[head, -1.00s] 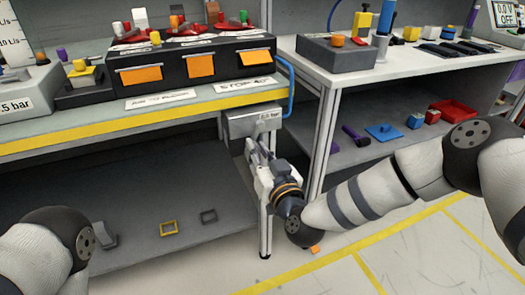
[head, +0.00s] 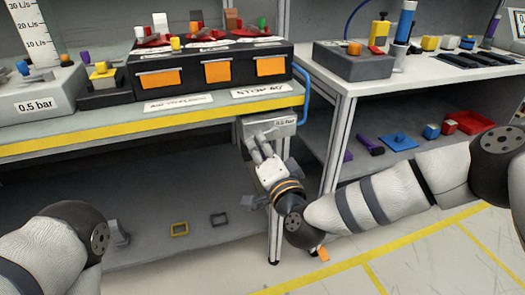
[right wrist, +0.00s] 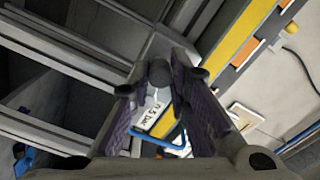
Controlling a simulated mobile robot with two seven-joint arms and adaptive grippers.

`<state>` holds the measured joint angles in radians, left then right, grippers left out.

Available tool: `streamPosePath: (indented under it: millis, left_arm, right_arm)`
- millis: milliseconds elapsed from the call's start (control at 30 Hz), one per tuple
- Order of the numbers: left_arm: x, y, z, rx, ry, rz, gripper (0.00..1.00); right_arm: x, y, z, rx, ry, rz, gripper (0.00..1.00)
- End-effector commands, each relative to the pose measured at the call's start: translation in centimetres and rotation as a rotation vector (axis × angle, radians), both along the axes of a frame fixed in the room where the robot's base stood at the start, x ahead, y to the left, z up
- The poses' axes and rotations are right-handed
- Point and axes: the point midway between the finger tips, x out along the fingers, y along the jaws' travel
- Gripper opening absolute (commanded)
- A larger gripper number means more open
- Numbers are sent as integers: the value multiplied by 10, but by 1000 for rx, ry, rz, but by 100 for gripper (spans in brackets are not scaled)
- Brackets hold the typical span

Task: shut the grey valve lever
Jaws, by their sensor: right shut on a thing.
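The grey valve box (head: 283,129), with a "bar" label, hangs under the front edge of the workbench in the head view. My right gripper (head: 259,143) reaches up to its front from below. In the right wrist view a dark grey rounded piece (right wrist: 160,72), which looks like the end of the valve lever, sits between the fingertips of my right gripper (right wrist: 161,88), which is shut on it. The rest of the lever is hidden behind the fingers in the head view.
A blue tube handle (head: 303,92) curves around the bench corner near the valve box. A bench leg (head: 275,235) stands just beside my right wrist.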

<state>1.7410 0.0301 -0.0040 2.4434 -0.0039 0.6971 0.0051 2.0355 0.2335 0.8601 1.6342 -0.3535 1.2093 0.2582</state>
Motion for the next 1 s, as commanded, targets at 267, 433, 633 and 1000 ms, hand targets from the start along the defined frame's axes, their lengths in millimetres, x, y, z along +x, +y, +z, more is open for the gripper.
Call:
streamPosePath:
  millis: [267,433,633,1000]
  left_arm:
    - [0,0,0,0,0,0,40]
    - [0,0,0,0,0,0,40]
    - [0,0,0,0,0,0,40]
    - [0,0,0,0,0,0,40]
  right_arm:
    - [0,0,8,136,41,-1,0]
    - [0,1,11,179,54,0,0]
    - [0,1,12,200,61,0,0]
    - [1,1,13,201,60,-2,19]
